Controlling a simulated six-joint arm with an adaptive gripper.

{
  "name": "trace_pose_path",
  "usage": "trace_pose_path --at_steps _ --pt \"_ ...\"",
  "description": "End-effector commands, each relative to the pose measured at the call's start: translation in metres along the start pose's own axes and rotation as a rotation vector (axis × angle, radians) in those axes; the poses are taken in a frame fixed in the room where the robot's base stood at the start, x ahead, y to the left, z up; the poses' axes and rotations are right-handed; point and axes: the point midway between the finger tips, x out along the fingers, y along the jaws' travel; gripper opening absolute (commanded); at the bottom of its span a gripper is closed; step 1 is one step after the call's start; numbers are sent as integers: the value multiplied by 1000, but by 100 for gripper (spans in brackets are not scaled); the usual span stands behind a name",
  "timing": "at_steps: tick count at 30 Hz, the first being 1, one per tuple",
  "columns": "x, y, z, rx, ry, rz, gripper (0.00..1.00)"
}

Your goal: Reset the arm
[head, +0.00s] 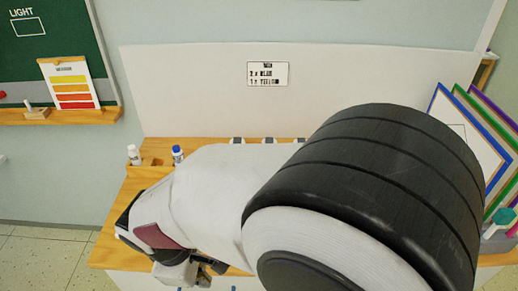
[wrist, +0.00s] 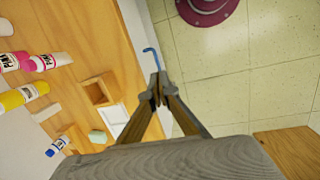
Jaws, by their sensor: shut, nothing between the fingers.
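My gripper (wrist: 158,88) is in the middle of the wrist view, its two fingers together with nothing between them. It hangs past the edge of the wooden table (wrist: 122,40), over the tiled floor. In the head view my arm fills the middle and right and hides most of the table (head: 125,205). The fingertips are hard to make out there.
In the wrist view, several paint bottles (wrist: 12,62), a bottle with a blue cap (wrist: 56,147) and a wooden box (wrist: 101,90) are left of my gripper. A blue hook (wrist: 151,54) is just beyond the fingertips. Coloured frames (head: 470,130) stand at the head view's right.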

Motion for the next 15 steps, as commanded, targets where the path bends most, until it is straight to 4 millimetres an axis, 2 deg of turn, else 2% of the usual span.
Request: trace_pose_path --at_steps 3,15 --pt "-14 7 26 132 16 -14 0" --pt "-49 18 103 527 75 -50 0"
